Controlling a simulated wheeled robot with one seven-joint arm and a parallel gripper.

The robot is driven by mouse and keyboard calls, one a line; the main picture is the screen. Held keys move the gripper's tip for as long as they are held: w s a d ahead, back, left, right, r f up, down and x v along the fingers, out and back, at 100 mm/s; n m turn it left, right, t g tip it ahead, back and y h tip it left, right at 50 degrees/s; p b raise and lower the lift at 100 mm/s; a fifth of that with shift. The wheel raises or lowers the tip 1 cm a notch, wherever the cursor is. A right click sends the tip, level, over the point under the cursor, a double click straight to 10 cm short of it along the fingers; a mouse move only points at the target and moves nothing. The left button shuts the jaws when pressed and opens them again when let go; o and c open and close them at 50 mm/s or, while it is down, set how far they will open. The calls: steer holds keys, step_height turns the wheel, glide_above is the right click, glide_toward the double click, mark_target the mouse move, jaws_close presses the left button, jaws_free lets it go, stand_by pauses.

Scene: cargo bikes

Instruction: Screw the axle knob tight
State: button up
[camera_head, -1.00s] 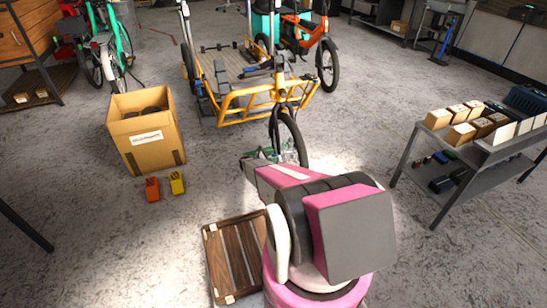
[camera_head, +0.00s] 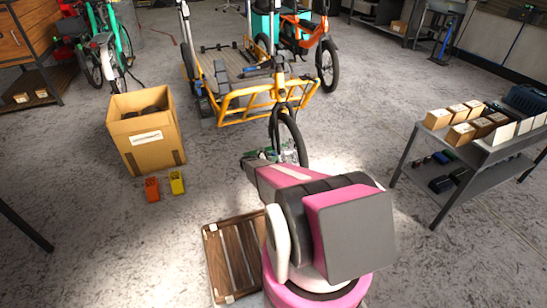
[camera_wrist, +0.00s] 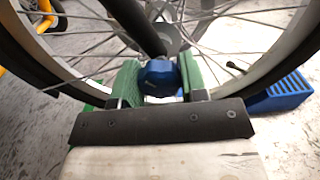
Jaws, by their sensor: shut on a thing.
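The axle knob (camera_wrist: 158,78) is a blue faceted knob at the wheel hub, in the middle of the wrist view. My gripper (camera_wrist: 157,85) is shut on it, with a green finger on each side. The dark fork leg (camera_wrist: 140,28) comes down to the hub (camera_wrist: 178,38) just behind the knob. The front wheel (camera_head: 290,140) of the yellow cargo bike (camera_head: 262,100) stands beyond my arm in the head view. There the knob itself is hidden or too small to make out.
A blue block (camera_wrist: 278,93) lies by the wheel at right in the wrist view. A cardboard box (camera_head: 146,132) and two small bins, orange (camera_head: 153,189) and yellow (camera_head: 177,182), stand left. A wooden crate (camera_head: 235,255) lies near my base. A grey table (camera_head: 475,155) with boxes stands right.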

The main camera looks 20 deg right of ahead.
steer(key=m, duration=0.6)
steer(key=shift+m, duration=0.3)
stand_by(0.4)
steer(key=o, duration=0.9)
steer(key=shift+a, duration=0.15)
steer(key=a, duration=1)
steer(key=shift+s+a, duration=0.2)
steer(key=shift+a, duration=0.15)
